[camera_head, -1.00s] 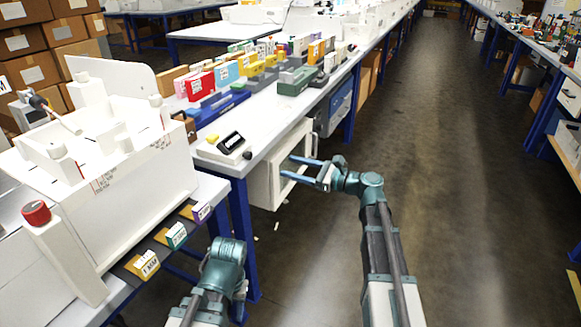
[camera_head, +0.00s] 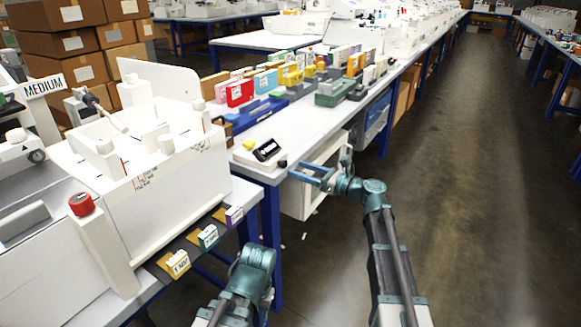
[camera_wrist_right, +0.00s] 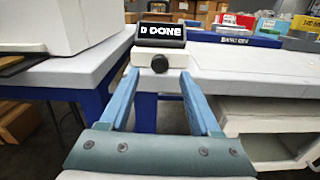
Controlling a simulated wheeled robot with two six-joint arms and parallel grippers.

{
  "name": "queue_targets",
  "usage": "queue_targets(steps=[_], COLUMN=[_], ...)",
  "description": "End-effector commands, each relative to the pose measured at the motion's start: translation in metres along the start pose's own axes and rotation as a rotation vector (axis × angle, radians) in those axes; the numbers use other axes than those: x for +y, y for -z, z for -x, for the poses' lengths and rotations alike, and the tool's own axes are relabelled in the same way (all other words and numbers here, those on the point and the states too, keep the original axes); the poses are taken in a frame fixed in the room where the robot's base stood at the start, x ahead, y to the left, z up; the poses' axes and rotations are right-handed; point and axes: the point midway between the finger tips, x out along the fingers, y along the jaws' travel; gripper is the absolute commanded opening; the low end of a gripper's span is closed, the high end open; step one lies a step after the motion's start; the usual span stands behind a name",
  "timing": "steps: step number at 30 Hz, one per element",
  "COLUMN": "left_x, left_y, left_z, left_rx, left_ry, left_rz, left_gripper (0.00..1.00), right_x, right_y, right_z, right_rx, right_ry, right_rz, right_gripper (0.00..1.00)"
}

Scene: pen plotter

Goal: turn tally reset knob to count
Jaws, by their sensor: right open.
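The tally device (camera_head: 258,158) is a small white box at the near edge of the white table, with a dark display (camera_head: 266,150). In the right wrist view the display (camera_wrist_right: 160,32) shows white lettering that ends in "DONE". The black round knob (camera_head: 282,163) is on the device's front; it also shows in the right wrist view (camera_wrist_right: 160,63). My right gripper (camera_head: 299,170) is open, its blue fingers pointing at the knob. In the right wrist view the fingertips (camera_wrist_right: 158,76) lie either side of and below the knob, apparently not touching it. My left gripper is hidden; only its arm shows.
A yellow button (camera_head: 248,144) is beside the display. A big white machine with a red knob (camera_head: 81,204) stands at the left. A white open cabinet (camera_head: 318,190) is below the table edge. Coloured boxes and trays fill the table behind. The floor at right is clear.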

Motion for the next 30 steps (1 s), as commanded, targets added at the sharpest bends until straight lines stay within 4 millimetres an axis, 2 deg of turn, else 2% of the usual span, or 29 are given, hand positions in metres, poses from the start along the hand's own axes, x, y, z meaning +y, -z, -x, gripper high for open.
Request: queue_targets(steps=[3, 9, 21, 30], left_x=[0.0, 0.0, 0.0, 0.0], left_y=[0.0, 0.0, 0.0, 0.0], left_z=[0.0, 0.0, 0.0, 0.0], left_rx=[0.0, 0.0, 0.0, 0.0], left_ry=[0.0, 0.0, 0.0, 0.0], left_rz=[0.0, 0.0, 0.0, 0.0], left_gripper=[0.46, 0.46, 0.46, 0.46], right_x=[-0.001, 0.0, 0.0, 0.0], right_y=[0.0, 0.0, 0.0, 0.0], right_z=[-0.02, -0.038, -0.043, -0.043], right_rx=[0.0, 0.0, 0.0, 0.0], right_ry=[-0.002, 0.0, 0.001, 0.001], right_rz=[0.0, 0.0, 0.0, 0.0], right_gripper=[0.64, 0.64, 0.64, 0.1])
